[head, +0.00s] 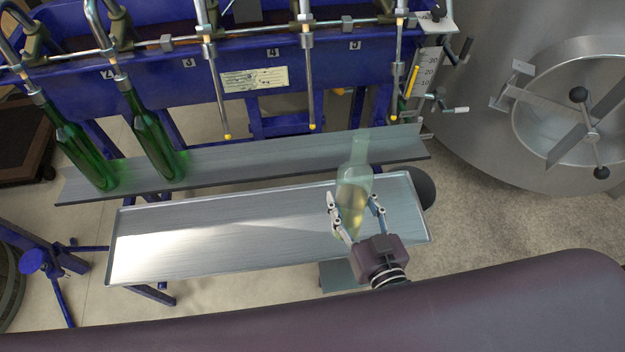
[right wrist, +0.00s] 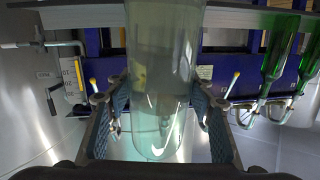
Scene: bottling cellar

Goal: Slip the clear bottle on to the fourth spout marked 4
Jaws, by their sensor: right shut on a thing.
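The clear bottle (head: 353,183) stands roughly upright, neck up, in my right gripper (head: 356,203), with some yellowish tint in its lower part. In the right wrist view the clear bottle (right wrist: 160,70) fills the middle between the two fingers (right wrist: 150,98). The fourth spout (head: 311,95), with a yellow tip, hangs just right of the 4 mark (head: 272,52). The bottle's mouth is apart from it, to the right of and below its tip in the head view. My left gripper is not in view.
Green bottles (head: 70,145) (head: 155,135) sit on the two leftmost spouts. The third spout (head: 219,100) and fifth spout (head: 397,80) hang empty. A narrow metal shelf (head: 250,158) runs under the spouts, with an empty tray (head: 220,235) in front. A steel tank (head: 510,160) stands right.

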